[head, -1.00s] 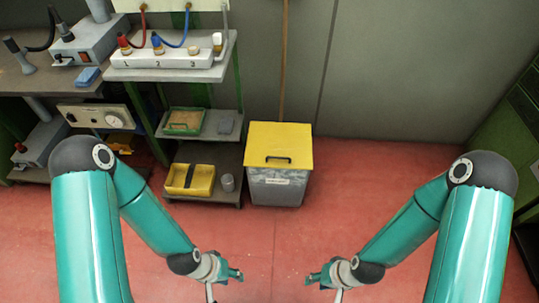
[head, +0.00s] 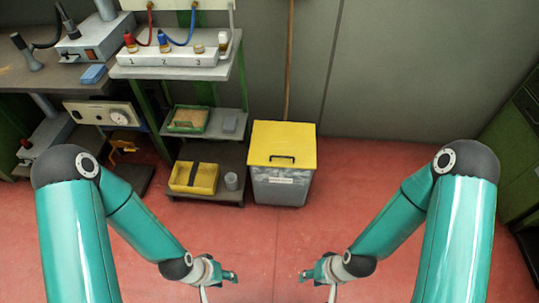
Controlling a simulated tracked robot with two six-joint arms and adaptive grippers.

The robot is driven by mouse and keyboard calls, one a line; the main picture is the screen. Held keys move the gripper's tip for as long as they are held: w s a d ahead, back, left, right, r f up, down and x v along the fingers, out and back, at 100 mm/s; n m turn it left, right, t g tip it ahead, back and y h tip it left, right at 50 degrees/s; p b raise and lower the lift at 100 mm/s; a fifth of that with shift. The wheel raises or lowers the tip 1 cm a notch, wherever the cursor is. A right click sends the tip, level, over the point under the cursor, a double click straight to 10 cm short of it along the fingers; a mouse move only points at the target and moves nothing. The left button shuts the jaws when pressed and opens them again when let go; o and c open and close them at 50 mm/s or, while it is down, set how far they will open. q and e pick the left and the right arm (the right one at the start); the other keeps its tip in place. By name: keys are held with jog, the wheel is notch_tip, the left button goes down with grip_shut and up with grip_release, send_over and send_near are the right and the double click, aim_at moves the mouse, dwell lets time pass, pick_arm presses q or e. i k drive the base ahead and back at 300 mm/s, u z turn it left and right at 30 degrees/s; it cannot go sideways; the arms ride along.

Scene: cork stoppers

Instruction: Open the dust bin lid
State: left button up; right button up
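My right gripper (head: 306,275) is low and to the right, also apart from the bin. Both grippers are small in view, and their finger gap is not clear. I see nothing held in either.
A wooden pole (head: 289,60) rises behind the bin. Red floor (head: 370,165) is free to the right. A green cabinet (head: 517,140) stands far right.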

aim_at(288, 145)
jog(key=u, duration=0.4)
jog(key=i, duration=1.05)
jog(key=z, duration=0.6)
